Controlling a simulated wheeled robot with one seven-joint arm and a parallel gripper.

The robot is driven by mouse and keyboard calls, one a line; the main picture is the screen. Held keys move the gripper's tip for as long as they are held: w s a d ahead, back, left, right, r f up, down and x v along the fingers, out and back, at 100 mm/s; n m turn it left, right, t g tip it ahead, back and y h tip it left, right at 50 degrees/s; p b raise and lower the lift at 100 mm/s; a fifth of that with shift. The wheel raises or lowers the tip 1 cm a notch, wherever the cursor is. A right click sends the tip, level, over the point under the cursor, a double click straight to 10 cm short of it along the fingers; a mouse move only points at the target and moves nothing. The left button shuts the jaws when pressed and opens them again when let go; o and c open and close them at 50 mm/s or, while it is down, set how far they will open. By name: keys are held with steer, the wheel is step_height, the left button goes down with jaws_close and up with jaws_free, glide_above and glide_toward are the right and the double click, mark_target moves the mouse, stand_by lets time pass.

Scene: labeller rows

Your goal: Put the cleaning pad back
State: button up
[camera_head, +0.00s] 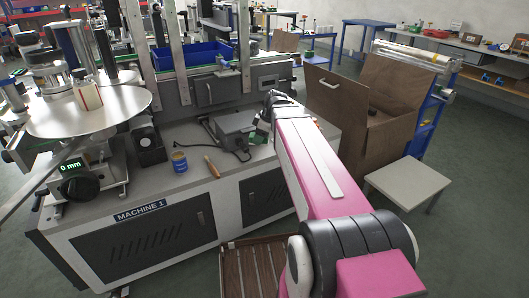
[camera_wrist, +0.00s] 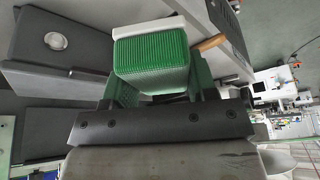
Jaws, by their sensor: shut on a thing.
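The cleaning pad (camera_wrist: 150,65) is a block with a green ribbed face and a white edge, seen large in the wrist view. My gripper (camera_wrist: 155,97) is shut on it, with a dark green finger on each side. In the head view my gripper (camera_head: 262,128) is at the far end of my pink arm, above the machine's worktop (camera_head: 185,198) and close to a grey box. The arm hides most of the gripper and pad there. Whether the pad touches the worktop cannot be told.
A round turntable (camera_head: 92,112) is at the left. A brown cabinet (camera_head: 385,105) and a small pale table (camera_head: 405,181) stand at the right.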

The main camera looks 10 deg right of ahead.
steer(key=n, duration=0.1)
steer(key=s+n+g, duration=0.1)
steer(key=shift+a+f+n, duration=0.15)
steer(key=shift+a+n, duration=0.15)
steer(key=shift+a, duration=0.1)
glide_above(262, 151)
steer(key=d, duration=0.1)
step_height(262, 151, down, 7)
steer(key=shift+r, duration=0.1)
steer(key=shift+w+d, duration=0.1)
steer(key=shift+d, duration=0.05)
steer(key=shift+f, duration=2.1)
steer(key=shift+f, duration=0.1)
steer(key=o, duration=0.6)
